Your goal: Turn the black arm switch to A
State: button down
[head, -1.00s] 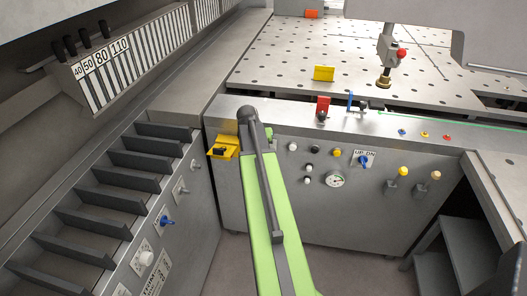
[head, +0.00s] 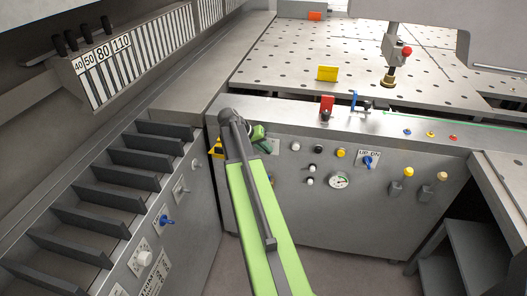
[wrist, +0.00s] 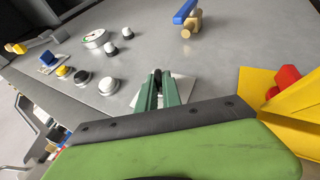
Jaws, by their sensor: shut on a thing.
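The black arm switch (wrist: 157,73) shows only as a small dark tip between my fingertips in the wrist view. It sits on a pale label plate (wrist: 181,88) on the grey panel; the label's letters and the switch's pointing direction are hidden. My gripper (wrist: 158,90) has its green fingers shut on the switch. In the head view my gripper (head: 262,145) is at the front panel, left of the white and black buttons, and hides the switch. A bit of the plate (head: 274,147) shows beside it.
A yellow housing (wrist: 285,105) with a red button stands close right of my gripper in the wrist view. White, black and yellow buttons (head: 318,149), a gauge (head: 339,181) and a blue UP/DN switch (head: 368,161) lie to the right in the head view.

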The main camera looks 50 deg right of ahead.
jog(key=shift+s+d, duration=0.15)
jog(key=c, duration=1.5)
grip_release()
jog(key=p+v, duration=1.3)
jog(key=v, duration=0.4)
jog(key=shift+r+p, duration=0.2)
jog(key=shift+p, duration=0.2)
